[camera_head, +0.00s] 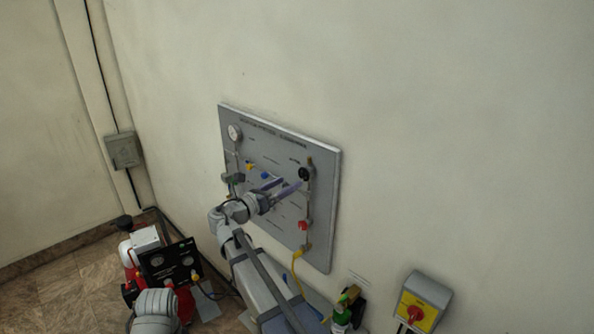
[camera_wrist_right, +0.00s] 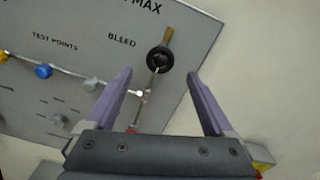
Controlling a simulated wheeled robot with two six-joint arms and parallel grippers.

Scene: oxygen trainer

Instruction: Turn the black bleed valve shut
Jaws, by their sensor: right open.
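The black bleed valve (camera_head: 304,174) is a round black knob at the upper right of the grey wall panel (camera_head: 323,215). In the right wrist view the black bleed valve (camera_wrist_right: 160,59) sits beside the word BLEED, on a thin metal pipe with a brass end above it. My right gripper (camera_head: 284,185) is open, its two purple fingers pointing at the panel. In the wrist view the right gripper (camera_wrist_right: 160,75) has its fingers apart, with the knob between their tips and just beyond; I see no contact. My left gripper does not clearly show; only a grey arm part is at the bottom left.
The panel also carries a pressure gauge (camera_head: 235,132), blue and yellow test points (camera_wrist_right: 44,71) and a red knob (camera_head: 303,225) below the valve. A yellow hose (camera_head: 297,272) hangs below. A yellow switch box (camera_head: 420,305) and a green bottle (camera_head: 343,312) are lower right. Red equipment (camera_head: 130,262) stands lower left.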

